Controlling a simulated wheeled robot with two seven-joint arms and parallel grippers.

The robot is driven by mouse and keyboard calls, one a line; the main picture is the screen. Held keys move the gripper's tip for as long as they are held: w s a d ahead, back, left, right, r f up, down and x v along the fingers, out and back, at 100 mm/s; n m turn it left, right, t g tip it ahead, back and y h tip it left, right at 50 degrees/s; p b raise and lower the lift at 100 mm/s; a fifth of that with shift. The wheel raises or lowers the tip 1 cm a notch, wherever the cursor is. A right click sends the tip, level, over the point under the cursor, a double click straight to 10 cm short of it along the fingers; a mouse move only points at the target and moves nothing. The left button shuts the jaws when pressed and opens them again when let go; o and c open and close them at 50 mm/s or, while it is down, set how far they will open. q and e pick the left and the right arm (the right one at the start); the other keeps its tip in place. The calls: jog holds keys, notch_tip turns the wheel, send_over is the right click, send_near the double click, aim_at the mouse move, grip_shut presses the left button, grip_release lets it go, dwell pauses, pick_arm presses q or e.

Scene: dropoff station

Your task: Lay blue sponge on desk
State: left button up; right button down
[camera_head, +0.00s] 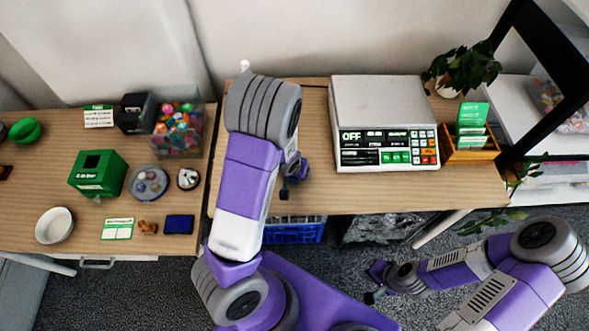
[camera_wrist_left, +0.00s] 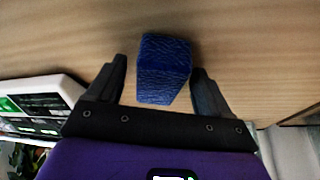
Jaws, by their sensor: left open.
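The blue sponge (camera_wrist_left: 163,68) is in the left wrist view, on the wood-grain desk (camera_wrist_left: 240,50), between the two fingers of my left gripper (camera_wrist_left: 160,85). The fingers are open, with a gap on each side of the sponge. In the head view my left gripper (camera_head: 291,180) shows partly beside my arm, over the desk (camera_head: 380,195) left of the scale. The sponge between its fingers cannot be made out there. My right gripper (camera_head: 374,283) is low over the floor in front of the desk, its fingers apart and empty.
A scale (camera_head: 385,125) stands on the desk, right of my left arm. A card holder (camera_head: 470,145) and a plant (camera_head: 462,68) are further right. The left table holds a green box (camera_head: 98,174), a white bowl (camera_head: 54,226), a dark blue block (camera_head: 179,224) and a tub (camera_head: 178,125).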

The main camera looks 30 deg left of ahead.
pick_arm(q)
jog(key=p+v, duration=0.5)
jog(key=v, duration=0.7)
jog(key=shift+r, duration=0.2)
